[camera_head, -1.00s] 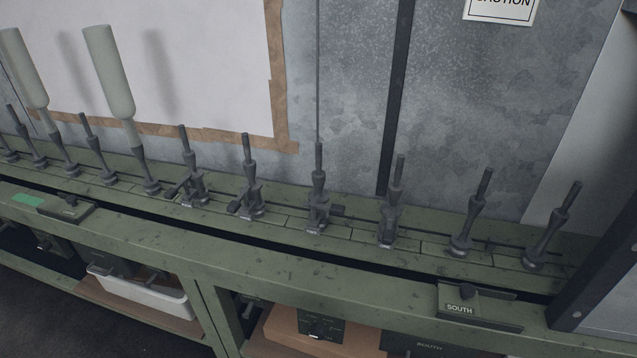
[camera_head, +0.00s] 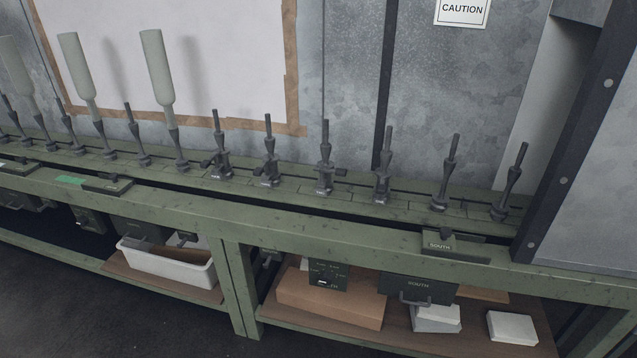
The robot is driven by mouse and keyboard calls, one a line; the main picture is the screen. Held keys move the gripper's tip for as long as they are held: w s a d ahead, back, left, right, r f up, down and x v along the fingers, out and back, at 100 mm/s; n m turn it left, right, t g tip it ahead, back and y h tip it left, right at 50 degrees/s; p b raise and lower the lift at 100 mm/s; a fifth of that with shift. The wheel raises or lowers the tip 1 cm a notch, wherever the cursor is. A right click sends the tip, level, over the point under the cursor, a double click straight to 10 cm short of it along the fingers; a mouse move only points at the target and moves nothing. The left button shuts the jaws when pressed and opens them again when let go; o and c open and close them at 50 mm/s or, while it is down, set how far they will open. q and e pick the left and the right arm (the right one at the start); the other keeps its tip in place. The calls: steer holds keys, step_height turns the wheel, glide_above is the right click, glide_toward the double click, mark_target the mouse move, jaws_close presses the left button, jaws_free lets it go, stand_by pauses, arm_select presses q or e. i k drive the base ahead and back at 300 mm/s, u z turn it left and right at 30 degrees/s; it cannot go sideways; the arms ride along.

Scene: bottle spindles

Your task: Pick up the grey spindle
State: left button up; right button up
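Several dark grey spindles stand in a row along the green bench rail, for example one near the middle (camera_head: 325,158), one to its right (camera_head: 382,168) and two at the right end (camera_head: 447,172) (camera_head: 509,183). Some in the middle have small brackets at their bases. Pale grey-green bottles sit upside down on a few spindles at the left, the nearest one (camera_head: 157,67) on a spindle (camera_head: 177,150). All the spindles look grey, so I cannot tell one out by colour. Neither of my grippers is in view.
The green bench (camera_head: 330,222) runs across the view, with a metal wall behind. A dark post (camera_head: 577,130) rises at its right end. Bare floor (camera_head: 130,325) lies in front.

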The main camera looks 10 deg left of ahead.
mark_target(325, 149)
steer(key=u, duration=1.15)
steer(key=k, duration=0.15)
steer(key=z, duration=2.25)
steer(key=i, duration=0.95)
steer(key=u, duration=0.25)
